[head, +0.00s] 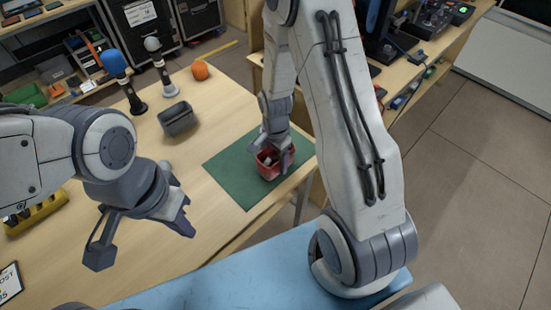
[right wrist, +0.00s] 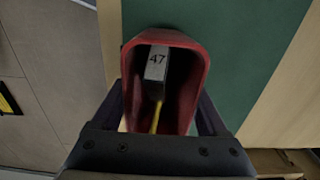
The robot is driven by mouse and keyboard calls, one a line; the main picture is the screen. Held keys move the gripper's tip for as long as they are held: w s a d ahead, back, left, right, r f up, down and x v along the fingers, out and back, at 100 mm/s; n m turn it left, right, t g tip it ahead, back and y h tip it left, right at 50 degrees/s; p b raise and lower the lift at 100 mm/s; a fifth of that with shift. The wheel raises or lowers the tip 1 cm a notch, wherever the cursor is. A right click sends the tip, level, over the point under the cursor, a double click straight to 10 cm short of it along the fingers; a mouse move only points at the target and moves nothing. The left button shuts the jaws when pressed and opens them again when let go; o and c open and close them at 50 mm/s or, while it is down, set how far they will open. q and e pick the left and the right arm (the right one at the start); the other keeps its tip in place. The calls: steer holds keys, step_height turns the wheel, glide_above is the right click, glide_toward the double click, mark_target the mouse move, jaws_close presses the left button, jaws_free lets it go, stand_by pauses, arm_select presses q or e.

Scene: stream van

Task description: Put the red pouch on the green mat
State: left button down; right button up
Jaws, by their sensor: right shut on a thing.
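The red pouch (head: 266,167) is at the green mat (head: 225,168) in the head view, over its right part. In the right wrist view the pouch (right wrist: 197,75) is open-topped, with a grey block marked 47 and a yellow strip inside. My right gripper (head: 275,150) is shut on the pouch, with a finger on either side of it. I cannot tell whether the pouch touches the mat or hangs just above it. The mat also shows in the right wrist view (right wrist: 245,45). My left gripper (head: 142,240) is open and empty over the table's near left.
A grey bin (head: 178,119) stands left of the mat on the wooden table (head: 215,95). Behind it are a blue-topped microphone (head: 115,63), a grey-topped microphone (head: 154,46) and an orange ball-like thing (head: 200,70). A yellow holder (head: 38,212) is at the left.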

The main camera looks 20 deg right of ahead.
steer(key=shift+f, duration=0.2)
steer(key=o, duration=1.3)
steer(key=shift+c, duration=0.2)
step_height(320, 180, up, 12)
steer(key=shift+a+r, duration=0.15)
steer(key=s+a+r+n, duration=0.5)
steer(key=s+a+n, duration=0.1)
steer(key=a+n, duration=0.25)
steer(key=s+a+r+n, duration=0.2)
steer(key=s+a+n, duration=0.1)
steer(key=s+n, duration=0.3)
steer(key=s+a+r+n+y, duration=0.1)
steer(key=s+a+r+n, duration=0.1)
steer(key=s+a+n, duration=0.2)
steer(key=s+n, duration=0.3)
steer(key=s, duration=0.1)
steer(key=shift+s+r, duration=0.2)
steer(key=shift+s, duration=0.05)
